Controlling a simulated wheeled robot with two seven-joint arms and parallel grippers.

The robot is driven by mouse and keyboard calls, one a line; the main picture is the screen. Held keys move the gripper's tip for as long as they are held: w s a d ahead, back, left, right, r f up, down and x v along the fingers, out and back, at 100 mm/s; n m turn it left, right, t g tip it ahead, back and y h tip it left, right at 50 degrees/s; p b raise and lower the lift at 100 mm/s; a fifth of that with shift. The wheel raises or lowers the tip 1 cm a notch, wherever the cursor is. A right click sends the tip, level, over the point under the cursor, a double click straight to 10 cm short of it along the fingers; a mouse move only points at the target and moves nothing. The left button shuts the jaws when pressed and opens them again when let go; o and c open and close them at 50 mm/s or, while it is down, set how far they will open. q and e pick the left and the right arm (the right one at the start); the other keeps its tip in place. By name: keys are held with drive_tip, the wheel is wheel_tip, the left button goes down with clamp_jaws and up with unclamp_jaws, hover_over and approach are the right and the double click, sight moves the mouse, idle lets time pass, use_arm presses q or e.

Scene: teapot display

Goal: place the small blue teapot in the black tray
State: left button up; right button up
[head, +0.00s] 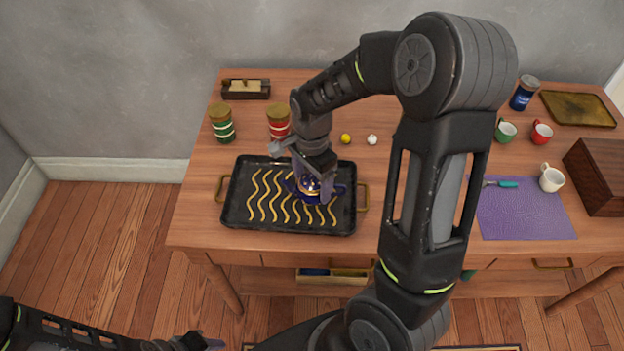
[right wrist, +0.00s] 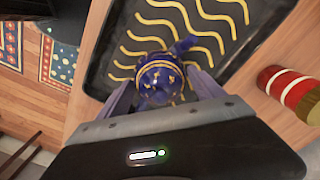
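The small blue teapot (head: 311,185), dark blue with gold bands, is over the wavy yellow-lined surface of the black tray (head: 240,215). The teapot (right wrist: 160,77) and the tray (right wrist: 103,62) also show in the right wrist view. My right gripper (head: 314,186) reaches down over the teapot with one finger on each side. In the right wrist view its fingers (right wrist: 160,80) lie close to the teapot's sides; I cannot tell if they press on it. The teapot's underside is hidden, so its contact with the tray is unclear. My left gripper (head: 208,343) is low at the bottom edge, away from the table.
A green jar (head: 222,126) and a red jar (head: 278,125) stand behind the tray. A yellow ball (head: 346,139) and a white ball (head: 372,139) lie nearby. A purple mat (head: 525,215), cups and a wooden box (head: 597,175) are at the right.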

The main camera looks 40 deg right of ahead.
drive_tip(key=o, duration=0.3)
drive_tip(key=shift+o, duration=0.2)
wheel_tip(320, 180, up, 12)
drive_tip(key=shift+r, duration=0.2)
idle(0.8)
